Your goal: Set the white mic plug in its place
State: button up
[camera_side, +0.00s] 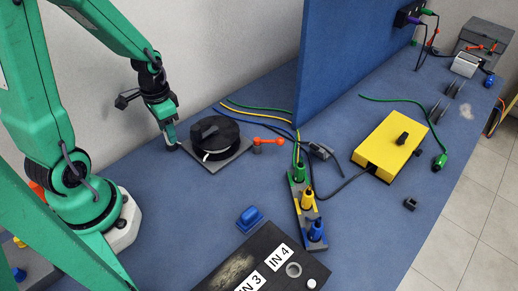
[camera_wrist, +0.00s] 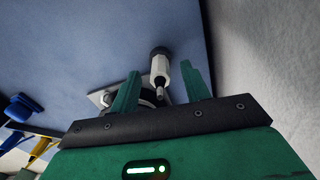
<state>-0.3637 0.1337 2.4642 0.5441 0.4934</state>
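The white plug (camera_wrist: 161,72) shows in the wrist view with a dark collar at its far end and a metal tip towards me. It appears between the fingers of my gripper (camera_wrist: 160,70), with gaps at both sides. In the side view my gripper (camera_side: 171,137) is low over the blue table at the left; a small dark end (camera_side: 173,147) shows at the fingertips, and the rest of the plug is hidden there. A black panel (camera_side: 232,268) labelled IN 3 and IN 4 lies at the front, with a round socket (camera_side: 293,270) beside the IN 4 label.
A black drum (camera_side: 214,136) on a grey plate stands close right of my gripper. A grey strip (camera_side: 295,184) holds green, yellow and blue plugs. A yellow box (camera_side: 392,146), a blue block (camera_side: 249,218) and a tall blue divider (camera_side: 345,55) stand around. Cables cross the table.

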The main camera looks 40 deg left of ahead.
jog(key=shift+r, duration=0.15)
jog(key=shift+r, duration=3.8)
jog(key=s+d+r+n+t, duration=0.1)
jog(key=s+d+r+t, duration=0.2)
jog(key=d+r, duration=0.6)
notch_tip(320, 180, up, 3)
jog(key=t, duration=0.2)
jog(key=shift+s+d+r+t, duration=0.2)
jog(key=shift+d+t, duration=0.1)
jog(key=shift+d, duration=0.1)
